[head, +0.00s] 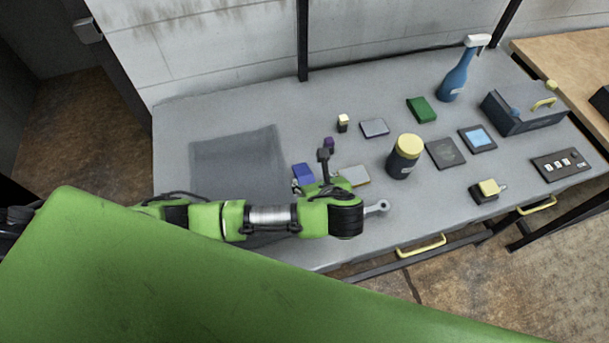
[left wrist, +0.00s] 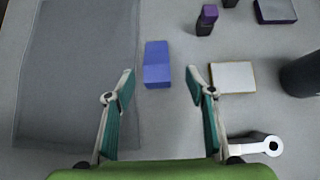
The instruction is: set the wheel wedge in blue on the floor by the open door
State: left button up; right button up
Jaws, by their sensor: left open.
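The blue wheel wedge (head: 302,173) lies on the grey workbench, just right of the dark grey mat. In the left wrist view the wedge (left wrist: 157,63) shows a lighter far face and a darker near face. My left gripper (left wrist: 158,88) is open and empty, its fingers apart with the wedge just ahead of the gap between them. In the head view my left arm partly hides the gripper and the wedge's near side. A dark door with a handle (head: 88,30) stands at the upper left, beside brown floor (head: 75,125). My right gripper is out of view.
The dark mat (head: 240,160) covers the bench's left part. Near the wedge are a purple-topped item (left wrist: 207,20), a pale pad (left wrist: 233,77) and a ring-ended tool (left wrist: 270,145). A yellow-lidded jar (head: 405,157) and a blue spray bottle (head: 459,72) stand further right.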

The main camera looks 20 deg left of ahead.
aim_at(304, 174)
pick_arm(q)
jog(key=shift+x, duration=0.9)
jog(key=shift+w+a+f+p, duration=0.25)
jog(key=shift+w+a+p, duration=0.1)
jog(key=shift+a+p, duration=0.15)
jog(key=p+x, duration=0.1)
jog(key=x, duration=0.2)
jog(key=shift+a+f, duration=0.1)
jog(key=shift+a, duration=0.05)
jog(key=shift+w+a+f, duration=0.2)
jog(key=shift+w+f, duration=0.1)
jog(key=shift+f, duration=0.05)
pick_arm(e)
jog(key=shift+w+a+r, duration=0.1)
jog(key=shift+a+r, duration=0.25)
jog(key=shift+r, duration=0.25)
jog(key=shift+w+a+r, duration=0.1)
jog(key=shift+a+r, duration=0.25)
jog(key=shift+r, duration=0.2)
pick_arm(q)
jog(key=c, duration=1.4)
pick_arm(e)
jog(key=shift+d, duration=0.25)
pick_arm(q)
jog(key=shift+r, duration=0.1)
